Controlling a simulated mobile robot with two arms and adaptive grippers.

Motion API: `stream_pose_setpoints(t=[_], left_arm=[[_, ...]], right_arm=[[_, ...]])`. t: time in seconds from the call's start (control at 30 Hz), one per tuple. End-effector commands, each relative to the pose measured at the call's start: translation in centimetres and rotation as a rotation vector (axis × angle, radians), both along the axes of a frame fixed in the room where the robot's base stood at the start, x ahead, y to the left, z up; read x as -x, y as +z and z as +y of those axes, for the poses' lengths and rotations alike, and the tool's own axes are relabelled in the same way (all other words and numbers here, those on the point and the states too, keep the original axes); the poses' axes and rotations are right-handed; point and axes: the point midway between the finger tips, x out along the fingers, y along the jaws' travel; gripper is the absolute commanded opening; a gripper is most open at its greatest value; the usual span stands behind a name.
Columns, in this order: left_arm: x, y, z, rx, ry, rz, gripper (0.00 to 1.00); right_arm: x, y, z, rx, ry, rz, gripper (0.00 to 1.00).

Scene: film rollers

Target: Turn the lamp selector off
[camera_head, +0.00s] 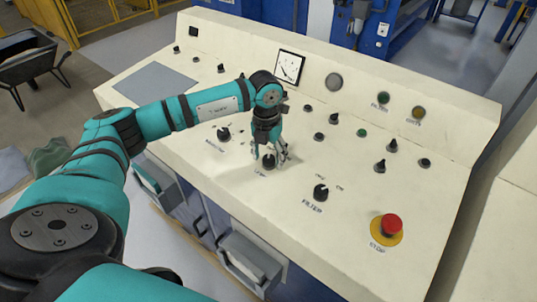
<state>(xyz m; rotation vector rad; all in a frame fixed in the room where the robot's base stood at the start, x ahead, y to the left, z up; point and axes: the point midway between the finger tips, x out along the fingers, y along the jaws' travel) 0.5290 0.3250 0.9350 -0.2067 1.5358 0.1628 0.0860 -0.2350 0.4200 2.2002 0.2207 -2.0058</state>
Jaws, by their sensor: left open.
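The lamp selector (268,161) is a black rotary knob on the cream control panel (255,205), with a partly readable label below it. My left gripper (271,158) points down over this knob, with its fingers spread on either side of it. The gripper is open. Whether a finger touches the knob cannot be told, and the gripper partly hides the knob and the marks around it. The knob's exact pointer direction is not clear. My right gripper is not in view.
A black filter knob (321,193) sits to the right, and a red stop button (391,226) on a yellow base stands further right. Another black knob (223,134) is to the left. Several small switches and a gauge (289,67) lie behind.

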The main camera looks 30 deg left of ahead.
Motion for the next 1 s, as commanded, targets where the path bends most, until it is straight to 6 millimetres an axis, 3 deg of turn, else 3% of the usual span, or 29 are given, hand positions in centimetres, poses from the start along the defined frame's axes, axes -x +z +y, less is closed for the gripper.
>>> stream_pose_setpoints(t=[0.13, 0.27, 0.7, 1.0], left_arm=[[0.0, 0.3, 0.0, 0.001, -0.001, 0.0, 0.59], [0.0, 1.8, 0.0, 0.0, -0.001, -0.002, 0.59], [0.3, 10.4, 0.2, 0.001, 0.0, -0.002, 0.59], [0.4, 12.0, 0.3, 0.0, 0.0, 0.0, 0.59]], right_arm=[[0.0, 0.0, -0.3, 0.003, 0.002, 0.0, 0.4], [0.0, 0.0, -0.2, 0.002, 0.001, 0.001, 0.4], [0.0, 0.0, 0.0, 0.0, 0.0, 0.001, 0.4], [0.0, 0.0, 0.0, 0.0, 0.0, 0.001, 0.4]])
